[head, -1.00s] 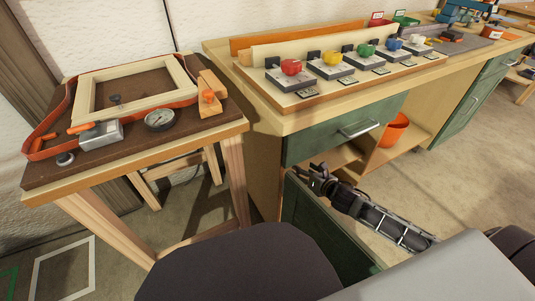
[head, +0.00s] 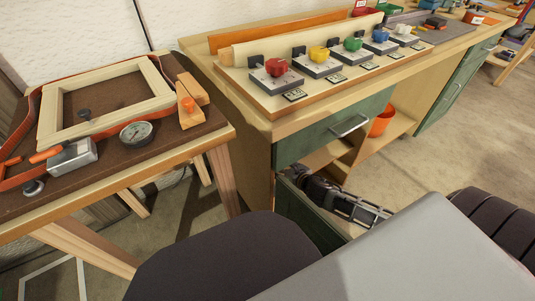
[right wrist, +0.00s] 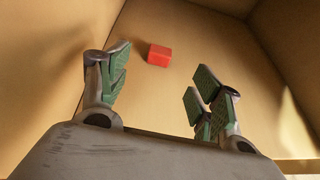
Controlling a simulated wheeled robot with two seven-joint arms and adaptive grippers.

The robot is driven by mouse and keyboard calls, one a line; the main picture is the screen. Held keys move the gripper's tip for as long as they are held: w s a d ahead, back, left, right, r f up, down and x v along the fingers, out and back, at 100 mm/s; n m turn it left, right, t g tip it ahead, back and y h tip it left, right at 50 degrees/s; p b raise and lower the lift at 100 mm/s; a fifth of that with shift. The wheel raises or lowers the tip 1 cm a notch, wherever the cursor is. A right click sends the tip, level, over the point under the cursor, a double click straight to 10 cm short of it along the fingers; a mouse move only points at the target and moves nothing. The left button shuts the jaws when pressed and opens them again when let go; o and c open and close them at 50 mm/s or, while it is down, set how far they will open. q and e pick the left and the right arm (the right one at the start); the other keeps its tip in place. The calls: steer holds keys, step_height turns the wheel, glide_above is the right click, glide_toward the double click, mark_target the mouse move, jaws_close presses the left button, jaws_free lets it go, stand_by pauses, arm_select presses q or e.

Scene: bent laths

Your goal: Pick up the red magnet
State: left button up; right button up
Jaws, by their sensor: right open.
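A small red block, the red magnet (right wrist: 159,55), lies on the wooden floor of a box-like compartment in the right wrist view. My right gripper (right wrist: 160,88) is open, with green-padded fingers on either side of an empty gap. The magnet is beyond the fingertips, near the middle of the gap and closer to the left finger, not touched. In the head view my right arm (head: 345,203) reaches low to the cabinet under the bench, its gripper end partly hidden there. The magnet does not show in the head view. My left gripper is out of view.
Wooden walls (right wrist: 285,60) enclose the compartment. The open green cabinet door (head: 305,215) stands beside my arm. An orange bucket (head: 382,121) sits on the lower shelf. Above is the bench with a board of coloured knobs (head: 277,67). A side table (head: 110,160) stands left.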

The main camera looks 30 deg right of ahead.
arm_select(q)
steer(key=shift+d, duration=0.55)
arm_select(e)
steer(key=shift+w+a+r, duration=0.1)
steer(key=shift+w, duration=0.05)
steer(key=shift+b+x, duration=0.7)
steer(key=shift+x, duration=0.85)
steer(key=shift+b+x, duration=0.45)
steer(key=shift+x, duration=0.4)
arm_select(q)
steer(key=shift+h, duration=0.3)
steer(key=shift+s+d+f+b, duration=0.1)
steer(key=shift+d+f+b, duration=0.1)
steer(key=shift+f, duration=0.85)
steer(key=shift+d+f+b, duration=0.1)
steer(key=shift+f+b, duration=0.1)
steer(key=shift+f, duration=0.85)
arm_select(e)
steer(key=shift+x, duration=1)
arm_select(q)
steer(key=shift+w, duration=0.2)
